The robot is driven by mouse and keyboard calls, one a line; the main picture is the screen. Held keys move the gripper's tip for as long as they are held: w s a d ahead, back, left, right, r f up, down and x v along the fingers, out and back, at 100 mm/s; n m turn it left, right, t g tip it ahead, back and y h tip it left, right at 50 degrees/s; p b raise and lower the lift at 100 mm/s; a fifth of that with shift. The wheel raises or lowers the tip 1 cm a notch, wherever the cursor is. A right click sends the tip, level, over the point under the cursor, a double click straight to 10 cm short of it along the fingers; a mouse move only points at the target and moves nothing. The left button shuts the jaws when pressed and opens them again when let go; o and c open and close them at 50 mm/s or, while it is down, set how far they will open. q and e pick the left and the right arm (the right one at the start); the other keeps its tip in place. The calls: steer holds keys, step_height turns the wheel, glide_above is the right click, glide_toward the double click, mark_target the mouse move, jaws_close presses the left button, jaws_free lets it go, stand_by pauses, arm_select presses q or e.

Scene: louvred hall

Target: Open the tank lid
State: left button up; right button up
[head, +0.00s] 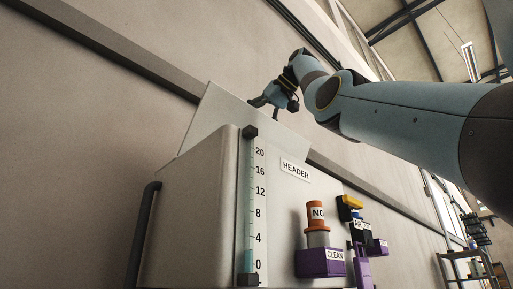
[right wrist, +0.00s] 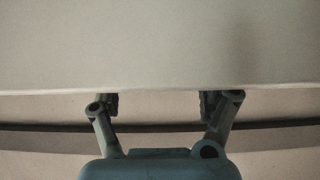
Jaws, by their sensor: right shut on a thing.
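The tank (head: 195,215) is a pale grey box with a HEADER label (head: 295,170) and a level scale on its corner. Its lid (head: 222,118) is a pale flat panel standing raised and tilted up at the tank's top. My right gripper (head: 268,103) reaches in from the right and is at the lid's upper edge, shut on it. In the right wrist view, the fingers (right wrist: 160,103) meet the edge of the lid (right wrist: 150,45), which hides their tips. My left gripper is not in view.
A purple CLEAN holder (head: 319,263) with an orange-topped container (head: 317,215) is on the tank's front. More purple holders (head: 377,248) are to its right. A dark pipe (head: 143,235) runs up the tank's left side. The wall (head: 90,130) is close behind; a shelf (head: 465,265) stands far right.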

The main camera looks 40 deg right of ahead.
steer(key=shift+w+f, duration=0.25)
steer(key=shift+f, duration=0.3)
steer(key=o, duration=1.2)
steer(key=shift+o, duration=1.2)
steer(key=shift+w, duration=0.15)
steer(key=shift+o, duration=0.8)
steer(key=shift+w+d+f, duration=0.1)
steer(key=shift+w+d, duration=0.1)
steer(key=shift+w, duration=0.35)
steer(key=shift+s+r, duration=0.2)
steer(key=shift+s, duration=0.15)
